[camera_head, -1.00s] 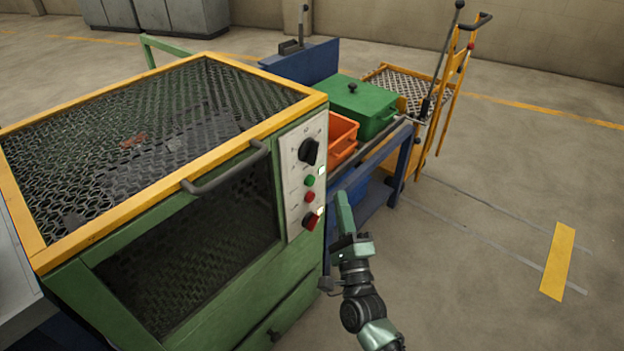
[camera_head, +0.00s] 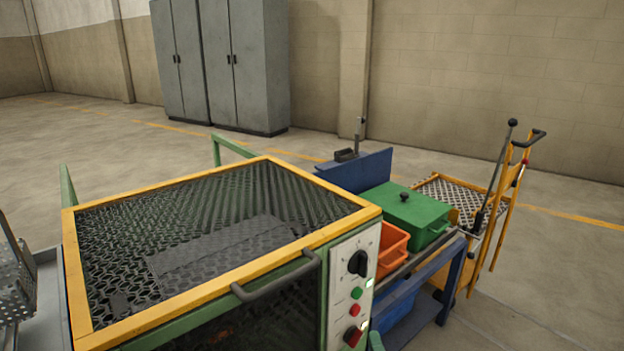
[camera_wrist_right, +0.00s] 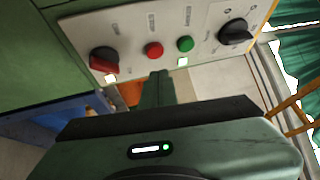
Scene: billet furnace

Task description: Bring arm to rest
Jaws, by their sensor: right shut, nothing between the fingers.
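My right gripper (camera_head: 375,341) barely shows at the bottom edge of the head view, as a green fingertip beside the furnace's control panel (camera_head: 352,281). In the right wrist view the gripper (camera_wrist_right: 159,78) is shut and empty, its finger pointing toward the panel just below the buttons. I cannot tell whether it touches the panel. The panel carries a black dial (camera_head: 358,263), a green button (camera_head: 357,293), a red button (camera_head: 355,310) and a red switch (camera_head: 352,336). My left gripper is not seen.
The green furnace with a yellow-framed mesh top (camera_head: 290,250) fills the front. Right of it stand an orange bin (camera_head: 393,247), a green lidded box (camera_head: 412,213) on a blue bench (camera_head: 458,270), and a yellow trolley (camera_head: 505,215). Grey cabinets (camera_head: 243,65) stand behind. Floor at right is clear.

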